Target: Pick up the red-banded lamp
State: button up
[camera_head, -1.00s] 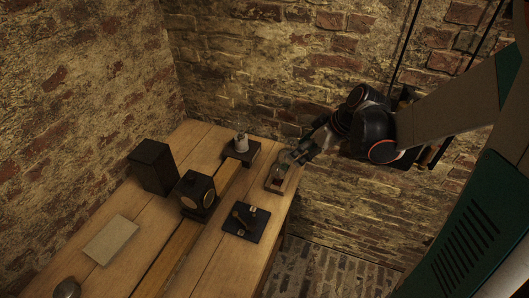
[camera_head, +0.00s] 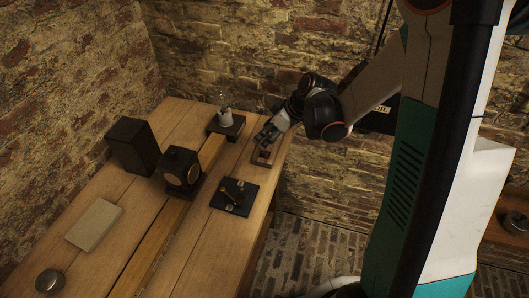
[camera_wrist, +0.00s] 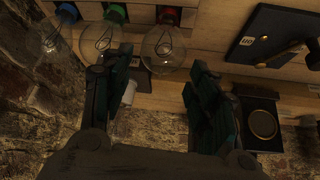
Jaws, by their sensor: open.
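The red-banded lamp (camera_wrist: 165,44) is a clear glass bulb with a red base. It shows at the top middle of the wrist view, right of a green-banded lamp (camera_wrist: 104,36) and a blue-banded lamp (camera_wrist: 60,30). My gripper (camera_wrist: 157,62) is open and empty. Its fingertips lie below the red-banded lamp in the picture, the left one near the green-banded lamp. Contact cannot be told. In the head view my gripper (camera_head: 266,134) is just over a small wooden tray (camera_head: 257,163) at the bench's right edge. The lamps are too small or hidden there.
A white socket on a dark base (camera_head: 226,127) stands left of my gripper. A black switch board (camera_head: 246,187), a box with a round dial (camera_head: 181,171) and a dark box (camera_head: 131,145) stand on the wooden bench (camera_head: 195,230). A brick wall is close behind.

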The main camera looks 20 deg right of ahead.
jog(key=shift+x, duration=1.1)
jog(key=shift+s, duration=0.1)
jog(key=c, duration=0.8)
jog(key=shift+r, duration=0.2)
